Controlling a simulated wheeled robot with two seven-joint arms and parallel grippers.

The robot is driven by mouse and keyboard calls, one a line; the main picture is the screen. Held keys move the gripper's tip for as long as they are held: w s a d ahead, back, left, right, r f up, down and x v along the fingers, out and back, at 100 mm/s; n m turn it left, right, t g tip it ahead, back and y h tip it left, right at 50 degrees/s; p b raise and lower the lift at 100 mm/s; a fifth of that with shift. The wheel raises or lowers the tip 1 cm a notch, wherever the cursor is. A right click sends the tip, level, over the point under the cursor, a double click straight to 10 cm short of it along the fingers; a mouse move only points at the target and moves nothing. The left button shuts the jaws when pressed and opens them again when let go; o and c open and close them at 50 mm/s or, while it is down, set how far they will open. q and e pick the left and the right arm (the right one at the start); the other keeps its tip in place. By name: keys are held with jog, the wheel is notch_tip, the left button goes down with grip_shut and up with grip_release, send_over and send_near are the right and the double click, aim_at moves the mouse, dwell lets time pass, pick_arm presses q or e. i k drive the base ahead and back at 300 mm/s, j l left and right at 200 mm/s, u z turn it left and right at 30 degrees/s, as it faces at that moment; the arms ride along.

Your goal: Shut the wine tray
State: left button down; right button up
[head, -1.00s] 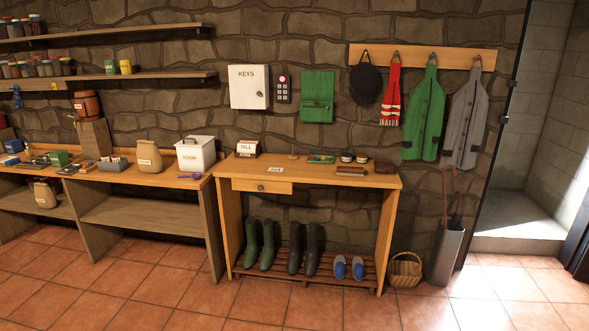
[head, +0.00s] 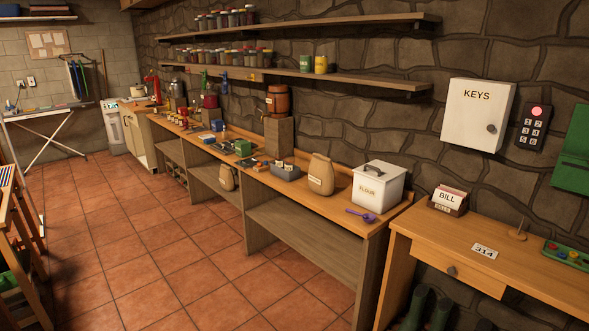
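I cannot pick out a wine tray for certain in the head view. Under the far part of the long wooden counter (head: 310,196) there is a dark low rack (head: 172,160), too small to tell what it holds or whether any part is pulled out. A pale cabinet (head: 142,140) stands just beyond it. Neither of my grippers is in view.
A wooden desk (head: 540,285) with a drawer stands at the right front. A flour bin (head: 378,190) and a sack (head: 321,174) stand on the counter. A wooden frame (head: 15,225) is at the left edge. The tiled floor (head: 150,250) between is clear.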

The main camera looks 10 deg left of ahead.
aim_at(245, 164)
jog(key=i+j+u, duration=0.2)
jog(key=i+u, duration=0.2)
jog(key=i, duration=0.6)
jog(key=i+u, duration=0.45)
jog(key=i, duration=0.5)
jog(key=l, duration=0.05)
